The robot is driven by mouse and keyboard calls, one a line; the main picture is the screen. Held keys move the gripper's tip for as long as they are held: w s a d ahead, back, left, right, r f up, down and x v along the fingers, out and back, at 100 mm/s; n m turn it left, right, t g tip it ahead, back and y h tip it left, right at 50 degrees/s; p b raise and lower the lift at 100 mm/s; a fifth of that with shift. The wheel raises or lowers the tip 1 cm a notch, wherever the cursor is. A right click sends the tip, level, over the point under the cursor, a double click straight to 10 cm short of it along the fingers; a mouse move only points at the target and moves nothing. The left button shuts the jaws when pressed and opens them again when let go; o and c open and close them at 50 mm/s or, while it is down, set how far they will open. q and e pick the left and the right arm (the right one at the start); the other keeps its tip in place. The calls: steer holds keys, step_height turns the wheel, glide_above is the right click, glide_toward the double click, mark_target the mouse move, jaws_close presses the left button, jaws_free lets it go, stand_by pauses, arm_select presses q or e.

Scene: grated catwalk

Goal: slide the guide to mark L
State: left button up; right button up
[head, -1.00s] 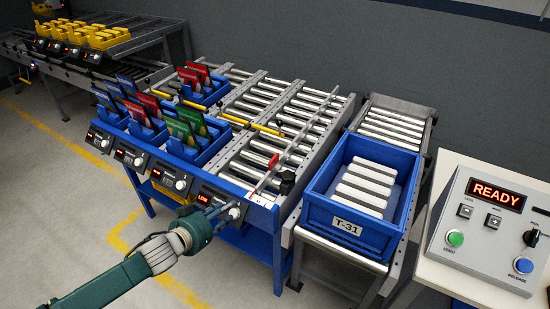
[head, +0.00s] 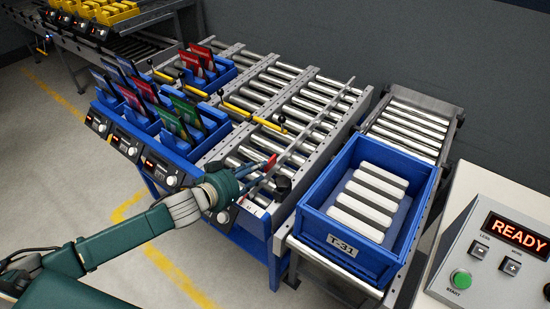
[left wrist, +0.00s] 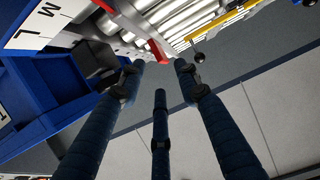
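The guide (head: 307,125) is a thin grey rail lying across the roller bed, with a red tab (head: 271,162) near its front end. A black knob (head: 283,185) sits beside it at the front edge. In the left wrist view, a white scale (left wrist: 38,24) shows letters M and L, to the left of the red tab (left wrist: 157,51). My left gripper (head: 262,174) reaches over the front edge to the red tab. Its dark fingers (left wrist: 159,64) are spread, with the tab just beyond and between the tips; contact cannot be told. My right gripper is not in view.
A blue tote (head: 325,241) marked T-31 stands right of the bed. Blue bins (head: 190,153) with coloured cards line the left side. Yellow bars (head: 270,124) cross the rollers. A READY control box (head: 490,255) is at right.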

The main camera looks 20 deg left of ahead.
mark_target(271, 160)
arm_select(q)
steer(key=x, duration=0.4)
steer(key=shift+w+d+p, duration=0.1)
steer(key=shift+w+p, duration=0.25)
steer(key=x, duration=0.3)
steer(key=shift+w+d+f, duration=0.15)
steer(key=shift+w+f, duration=0.1)
steer(key=shift+w, duration=0.2)
steer(key=shift+f, duration=0.1)
steer(key=shift+c, duration=0.2)
jaws_close()
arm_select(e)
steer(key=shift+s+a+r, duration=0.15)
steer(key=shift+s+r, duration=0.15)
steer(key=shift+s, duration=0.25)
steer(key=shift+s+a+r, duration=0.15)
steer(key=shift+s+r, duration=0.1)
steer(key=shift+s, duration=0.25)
